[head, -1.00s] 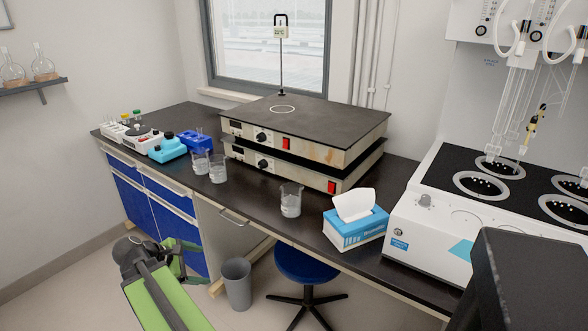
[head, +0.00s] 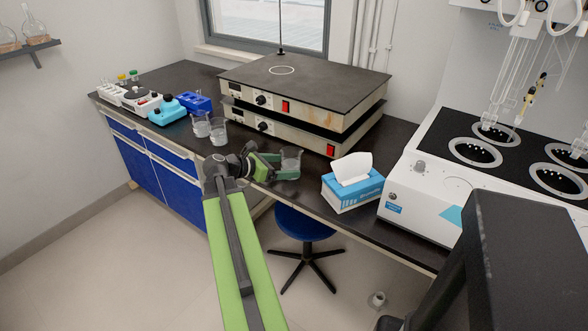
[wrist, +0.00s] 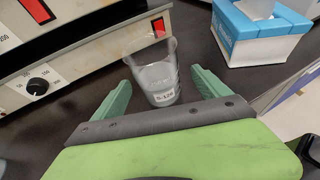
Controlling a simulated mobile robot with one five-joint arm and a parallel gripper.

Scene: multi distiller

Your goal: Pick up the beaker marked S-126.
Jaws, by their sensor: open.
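The beaker marked S-126 (wrist: 158,78) is a clear glass beaker with a small white label, standing upright on the dark bench in the wrist view. In the head view the same beaker (head: 291,158) stands near the bench's front edge, partly hidden by my gripper. My gripper (head: 286,167) is open, with its green fingers on either side of the beaker's lower part. In the wrist view the open gripper (wrist: 160,90) has one finger to the left and one to the right of the beaker, with gaps visible.
Stacked hotplates (head: 300,100) stand close behind the beaker. A blue tissue box (head: 352,190) is to its right. Two other beakers (head: 219,132) stand to the left, near a blue rack (head: 194,103). A blue stool (head: 303,225) is below the bench edge.

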